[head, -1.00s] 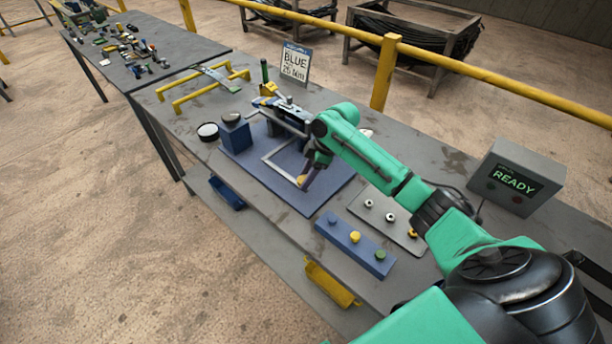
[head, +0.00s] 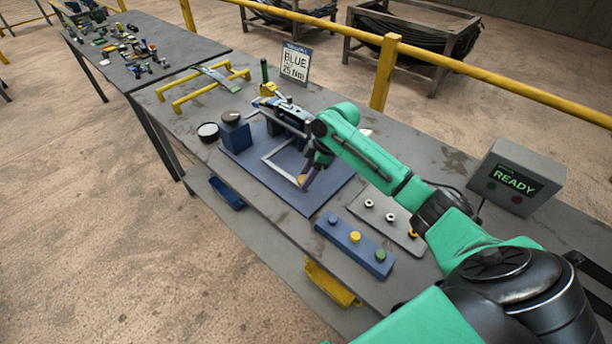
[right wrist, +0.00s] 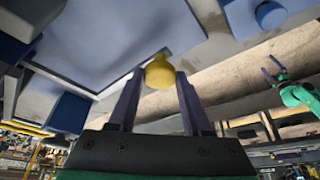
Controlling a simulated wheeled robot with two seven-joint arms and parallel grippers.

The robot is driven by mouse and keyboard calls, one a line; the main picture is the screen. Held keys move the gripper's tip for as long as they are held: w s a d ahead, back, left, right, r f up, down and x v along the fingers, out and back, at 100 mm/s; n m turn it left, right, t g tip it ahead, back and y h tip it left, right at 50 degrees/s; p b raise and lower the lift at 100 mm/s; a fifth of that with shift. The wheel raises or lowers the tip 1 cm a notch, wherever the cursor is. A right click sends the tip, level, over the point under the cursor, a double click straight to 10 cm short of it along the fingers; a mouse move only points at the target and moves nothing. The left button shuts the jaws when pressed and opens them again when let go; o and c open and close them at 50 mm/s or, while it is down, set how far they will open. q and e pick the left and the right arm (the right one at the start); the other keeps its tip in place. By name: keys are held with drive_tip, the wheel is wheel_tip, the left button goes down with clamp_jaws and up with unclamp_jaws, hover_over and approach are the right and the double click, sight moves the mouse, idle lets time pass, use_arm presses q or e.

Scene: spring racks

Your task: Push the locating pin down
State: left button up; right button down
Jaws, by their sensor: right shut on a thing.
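My right gripper (head: 305,179) is low over the blue mat (head: 325,196), beside the grey frame (head: 278,167) of the spring rack. It is shut on a yellow knob (right wrist: 159,72), which sits between its fingertips in the right wrist view (right wrist: 158,76). The knob's lower end is hidden, and I cannot tell whether it is the locating pin. The rack's upper part (head: 290,117) stands behind, partly covered by my right arm. My left gripper (right wrist: 271,67) shows small at the right of the right wrist view, open and empty, away from the rack.
A blue block (head: 235,132) with a dark round top stands left of the rack. A blue strip with coloured knobs (head: 343,238) and a grey plate (head: 375,196) lie in front. The READY box (head: 516,178) stands right. A sign (head: 295,63) stands behind.

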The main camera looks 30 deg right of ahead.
wheel_tip(320, 180, down, 4)
drive_tip(key=shift+s+a+r+b, duration=0.1)
drive_tip(key=shift+b, duration=0.85)
drive_tip(key=shift+c, duration=1.7)
unclamp_jaws()
drive_tip(key=b+v, duration=0.2)
drive_tip(key=v, duration=1.2)
